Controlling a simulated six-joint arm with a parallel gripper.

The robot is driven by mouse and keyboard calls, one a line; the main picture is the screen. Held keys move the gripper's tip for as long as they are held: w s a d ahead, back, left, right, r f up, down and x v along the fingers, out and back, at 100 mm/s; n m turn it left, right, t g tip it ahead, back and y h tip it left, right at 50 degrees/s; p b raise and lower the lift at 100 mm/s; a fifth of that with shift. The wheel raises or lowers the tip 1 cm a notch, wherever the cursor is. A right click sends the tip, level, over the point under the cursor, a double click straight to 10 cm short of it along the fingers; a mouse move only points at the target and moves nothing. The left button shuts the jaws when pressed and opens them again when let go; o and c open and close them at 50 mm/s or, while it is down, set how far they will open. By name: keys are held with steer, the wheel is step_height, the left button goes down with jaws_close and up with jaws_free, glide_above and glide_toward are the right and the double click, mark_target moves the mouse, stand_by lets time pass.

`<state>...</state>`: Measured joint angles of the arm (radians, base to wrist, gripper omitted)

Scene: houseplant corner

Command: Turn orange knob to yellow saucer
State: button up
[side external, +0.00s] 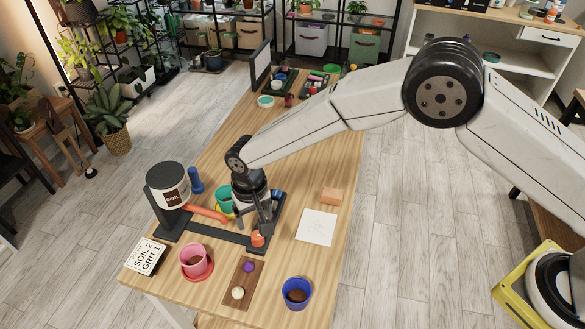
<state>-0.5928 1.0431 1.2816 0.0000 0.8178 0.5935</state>
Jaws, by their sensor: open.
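The orange knob (258,240) sits at the front right end of a dark base frame on the wooden table. My gripper (260,227) points down right at the knob, its fingers open; whether they touch it I cannot tell. The yellow saucer (219,211) lies under a teal pot (223,196) behind and left of my gripper, and is partly hidden. An orange chute (206,212) runs from below the soil hopper (170,185) towards the right, its end near the yellow saucer.
A pink pot (194,258) on a red saucer (198,276) stands front left. A brown board (243,284) holds a purple and a cream ball. A blue pot (296,294) stands front right. White paper (316,228) and an orange block (331,196) lie right of my gripper. A card (146,257) reads SOIL 2 GRIT 1.

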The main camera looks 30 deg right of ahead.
mark_target(257, 235)
steer(key=shift+f, duration=0.2)
steer(key=shift+f, duration=3.7)
jaws_close()
